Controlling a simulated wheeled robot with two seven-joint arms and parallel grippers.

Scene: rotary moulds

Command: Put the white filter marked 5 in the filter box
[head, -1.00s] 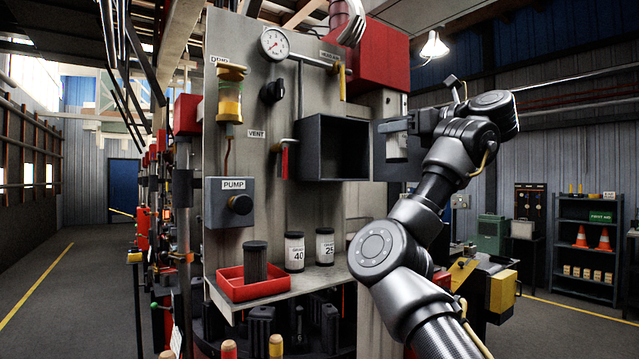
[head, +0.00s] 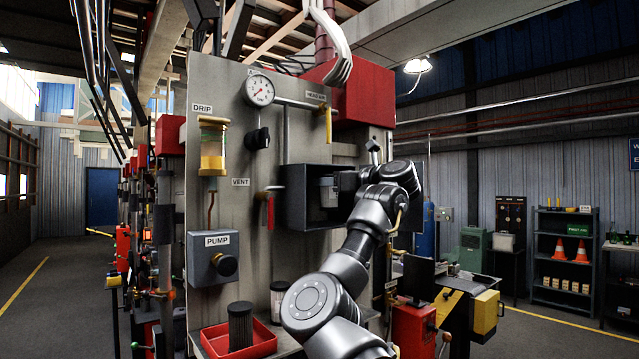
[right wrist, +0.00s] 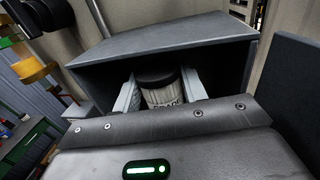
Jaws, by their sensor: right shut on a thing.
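The filter box (head: 296,207) is a dark grey, open-fronted box on the machine panel. A small whitish filter (head: 327,192) with a dark cap is upright inside its opening. The right wrist view shows this filter (right wrist: 161,95) between the two pale fingers of my right gripper (right wrist: 160,84), with the box (right wrist: 165,45) around them. My right gripper is shut on the filter. The number on its label is too small to read, and its base is hidden. I cannot tell whether it touches the box floor. My left gripper is out of view.
The box's open door (right wrist: 297,100) stands at the right. Below are a red tray (head: 212,345) with a dark filter (head: 240,325) and a labelled canister (head: 279,297), partly behind my arm. A red-handled vent valve (head: 270,212) is just left of the box.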

